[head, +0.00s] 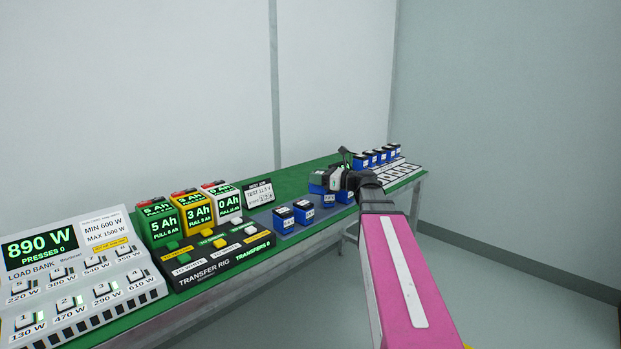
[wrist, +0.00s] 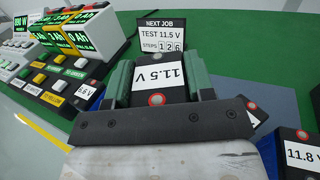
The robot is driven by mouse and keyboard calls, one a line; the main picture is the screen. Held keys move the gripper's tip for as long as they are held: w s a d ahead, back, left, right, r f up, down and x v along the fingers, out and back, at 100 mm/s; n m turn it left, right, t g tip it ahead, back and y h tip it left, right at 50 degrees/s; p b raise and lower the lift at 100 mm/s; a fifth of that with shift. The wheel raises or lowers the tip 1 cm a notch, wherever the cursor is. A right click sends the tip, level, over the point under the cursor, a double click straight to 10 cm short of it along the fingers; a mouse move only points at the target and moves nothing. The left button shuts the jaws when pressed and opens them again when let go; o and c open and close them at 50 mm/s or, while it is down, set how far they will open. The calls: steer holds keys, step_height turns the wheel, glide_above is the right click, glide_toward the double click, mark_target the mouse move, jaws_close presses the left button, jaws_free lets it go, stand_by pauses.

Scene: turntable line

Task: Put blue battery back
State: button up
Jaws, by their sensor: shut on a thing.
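A blue battery (wrist: 158,72) with a black top and an 11.5 V label sits between the green fingers of my gripper (wrist: 160,88) in the wrist view. My gripper (head: 335,181) is shut on it. In the head view the held battery (head: 317,186) is partly hidden by my gripper, above the bench's right half. Other blue batteries (head: 283,217) stand on a blue-grey mat (head: 288,234) below and left of it. One labelled 11.8 V (wrist: 302,150) shows at lower right in the wrist view. Whether the held battery touches the mat, I cannot tell.
A row of blue batteries (head: 376,157) stands at the far end beside a white labelled strip (head: 397,173). A job sign (wrist: 162,36) reads TEST 11.5 V. The transfer rig (head: 222,256) and load bank (head: 80,290) stand to the left. Green bench top (head: 310,172) is clear behind.

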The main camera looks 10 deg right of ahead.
steer(key=shift+w+a+f, duration=0.1)
steer(key=shift+a+f, duration=0.05)
steer(key=shift+f, duration=3.45)
steer(key=shift+f, duration=0.65)
steer(key=o, duration=1.3)
steer(key=v, duration=1)
steer(key=shift+s+d, duration=0.3)
